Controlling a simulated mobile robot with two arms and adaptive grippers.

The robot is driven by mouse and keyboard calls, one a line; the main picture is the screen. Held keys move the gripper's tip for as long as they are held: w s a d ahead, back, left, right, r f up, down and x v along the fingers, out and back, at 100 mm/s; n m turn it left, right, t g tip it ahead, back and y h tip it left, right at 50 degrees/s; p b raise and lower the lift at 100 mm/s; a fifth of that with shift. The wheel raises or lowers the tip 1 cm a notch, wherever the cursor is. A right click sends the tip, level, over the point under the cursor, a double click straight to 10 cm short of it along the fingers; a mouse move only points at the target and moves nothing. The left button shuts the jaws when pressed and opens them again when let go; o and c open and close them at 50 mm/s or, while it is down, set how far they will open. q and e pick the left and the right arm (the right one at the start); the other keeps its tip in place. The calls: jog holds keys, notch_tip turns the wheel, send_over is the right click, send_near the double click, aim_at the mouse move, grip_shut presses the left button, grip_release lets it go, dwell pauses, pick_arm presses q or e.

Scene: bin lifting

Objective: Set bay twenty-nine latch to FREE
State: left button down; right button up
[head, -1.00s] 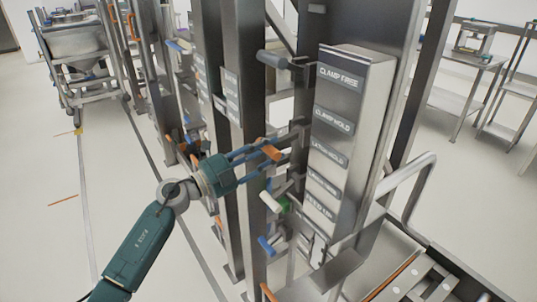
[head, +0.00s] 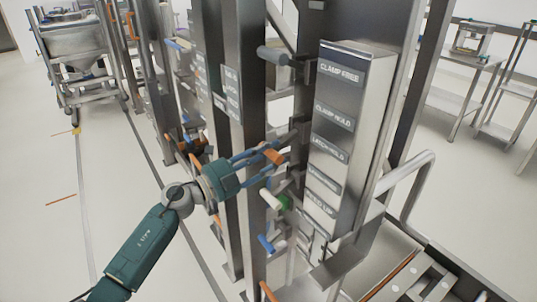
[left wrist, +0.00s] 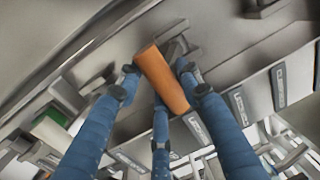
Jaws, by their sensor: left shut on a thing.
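An orange lever handle (head: 274,157) sticks out left of the labelled steel panel (head: 348,140), about level with the LATCH HOLD plate (head: 330,149). My left gripper (head: 268,154) is shut on the orange handle, with its blue fingers around it. In the left wrist view the orange handle (left wrist: 163,80) lies slanted between the fingertips. Below LATCH HOLD is a plate (head: 323,179) whose text is too blurred to read. The lever's pivot is partly hidden. I cannot make out the bay number. My right gripper is not in view.
A grey handle (head: 272,56) is above, and white-green (head: 273,201) and blue (head: 266,243) handles are close below the gripper. Steel posts (head: 246,150) stand close beside it. A bent rail (head: 410,185) is at right.

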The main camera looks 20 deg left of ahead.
pick_arm(q)
jog(key=shift+s+d+f, duration=0.1)
jog(key=shift+d+f, duration=0.1)
jog(key=shift+f, duration=0.4)
jog(key=c, duration=1.5)
grip_release()
jog(key=shift+o, duration=1.2)
jog(key=shift+w+d, duration=0.15)
jog(key=shift+w, duration=0.2)
jog(key=shift+r, duration=0.1)
jog(key=v, duration=1.2)
jog(key=shift+r, duration=0.15)
